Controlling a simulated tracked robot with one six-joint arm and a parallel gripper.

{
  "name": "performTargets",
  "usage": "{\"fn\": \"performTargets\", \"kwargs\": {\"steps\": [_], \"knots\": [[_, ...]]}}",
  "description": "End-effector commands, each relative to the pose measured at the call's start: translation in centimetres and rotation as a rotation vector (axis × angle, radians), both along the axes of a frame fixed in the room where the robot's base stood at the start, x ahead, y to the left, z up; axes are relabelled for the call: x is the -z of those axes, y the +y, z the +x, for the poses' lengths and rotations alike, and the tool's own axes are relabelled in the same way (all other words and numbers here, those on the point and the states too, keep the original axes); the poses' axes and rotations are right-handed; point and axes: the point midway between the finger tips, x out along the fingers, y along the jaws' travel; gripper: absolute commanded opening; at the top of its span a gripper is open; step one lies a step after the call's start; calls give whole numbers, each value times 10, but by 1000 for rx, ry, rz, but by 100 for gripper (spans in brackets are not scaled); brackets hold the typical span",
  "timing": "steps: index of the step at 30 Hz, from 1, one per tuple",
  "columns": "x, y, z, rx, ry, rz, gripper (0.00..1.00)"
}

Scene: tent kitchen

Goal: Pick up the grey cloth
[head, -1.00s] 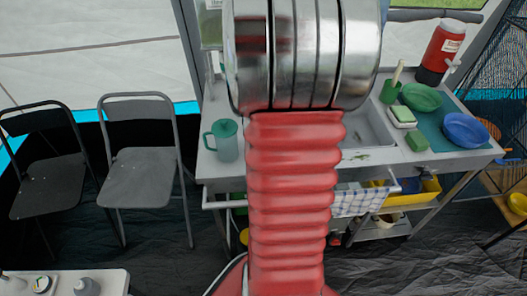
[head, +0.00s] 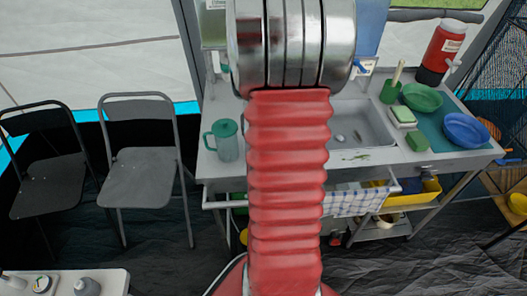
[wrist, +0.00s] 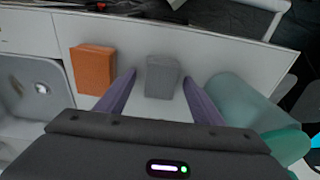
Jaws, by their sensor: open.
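A grey, block-shaped piece (wrist: 162,76), which looks like the folded grey cloth, rests on the pale counter in the wrist view. My gripper (wrist: 158,80) is open, with one purple finger on the left side of the grey cloth and one on the right. Small gaps show between the cloth and the fingers in the picture; I cannot tell how high the fingertips are above the counter. In the head view my red arm hides the gripper and the cloth.
An orange sponge-like block (wrist: 92,70) lies just left of the left finger. A teal lidded jug (wrist: 242,100) stands close on the right; it also shows in the head view (head: 224,141). The sink (head: 352,128) is beside this spot. Green and blue plates lie farther right.

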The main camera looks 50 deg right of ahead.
Motion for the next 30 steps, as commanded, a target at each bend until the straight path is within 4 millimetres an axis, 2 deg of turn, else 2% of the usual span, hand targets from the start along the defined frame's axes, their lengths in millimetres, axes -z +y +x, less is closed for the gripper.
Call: {"fn": "performTargets", "kwargs": {"steps": [2, 22, 30], "knots": [[0, 0, 0, 0, 0, 0, 60], [0, 0, 0, 1, 0, 0, 14], [-4, -1, 0, 1, -1, -1, 14]]}}
